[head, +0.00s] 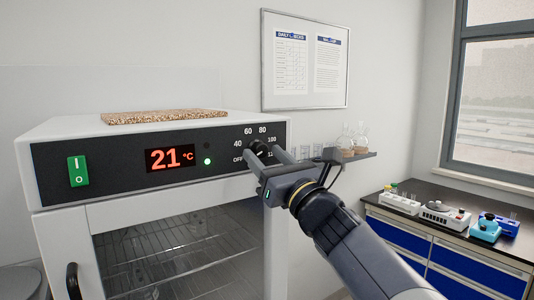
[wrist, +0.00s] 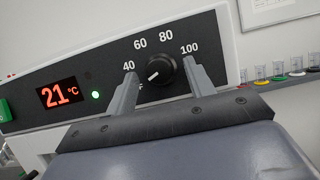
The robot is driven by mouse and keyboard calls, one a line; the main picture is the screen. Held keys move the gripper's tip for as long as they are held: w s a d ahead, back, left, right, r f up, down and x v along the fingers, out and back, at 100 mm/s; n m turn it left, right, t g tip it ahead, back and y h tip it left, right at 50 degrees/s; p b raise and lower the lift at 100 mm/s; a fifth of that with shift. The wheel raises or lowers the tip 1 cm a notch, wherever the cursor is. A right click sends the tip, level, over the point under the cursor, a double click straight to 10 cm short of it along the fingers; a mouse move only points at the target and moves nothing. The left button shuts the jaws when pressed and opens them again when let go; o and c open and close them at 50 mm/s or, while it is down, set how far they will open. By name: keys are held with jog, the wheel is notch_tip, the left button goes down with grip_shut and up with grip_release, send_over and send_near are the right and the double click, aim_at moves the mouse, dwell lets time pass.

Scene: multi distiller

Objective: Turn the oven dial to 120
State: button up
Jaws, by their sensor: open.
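The oven (head: 62,215) stands at the left of the head view, with a black front panel. Its round black dial (wrist: 161,71) is at the panel's right, and its white pointer line points lower left, toward the OFF mark. Marks 40, 60, 80 and 100 show around it; the 120 mark is mostly hidden by my gripper in the head view. My gripper (head: 266,155) is open in front of the dial. In the wrist view its fingers (wrist: 161,85) stand on either side of the dial, with gaps; I cannot tell the depth. The display (head: 171,158) reads 21 °C.
A green power switch (head: 78,171) is at the panel's left, and a green light (head: 207,161) glows. A cork-like board (head: 164,116) lies on the oven top. A wall shelf (head: 357,156) with glass flasks is behind my gripper. A bench (head: 450,236) with devices stands right.

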jog(key=shift+w, duration=0.1)
jog(key=shift+c, duration=0.3)
jog(key=c, duration=0.9)
